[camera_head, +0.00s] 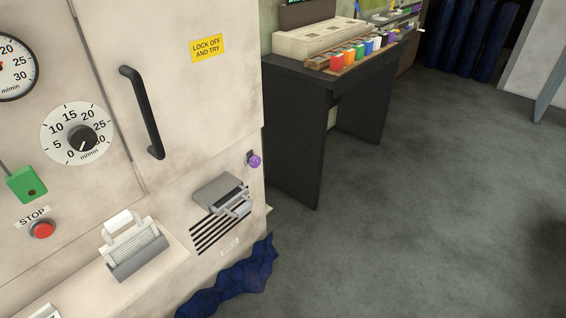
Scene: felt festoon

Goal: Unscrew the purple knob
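The purple knob (254,160) sits on the right part of the pale machine's front, close to its right edge. It is small in the head view, with a dark piece behind its upper left side. Nothing touches it. Neither of my grippers shows in the head view.
The pale machine (190,85) carries a black handle (142,112), a dial (77,133), a red stop button (42,230) and a grey bracket (220,192). Blue cloth (232,288) lies at its foot. A dark table (295,130) stands behind right. Floor (420,220) at right is clear.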

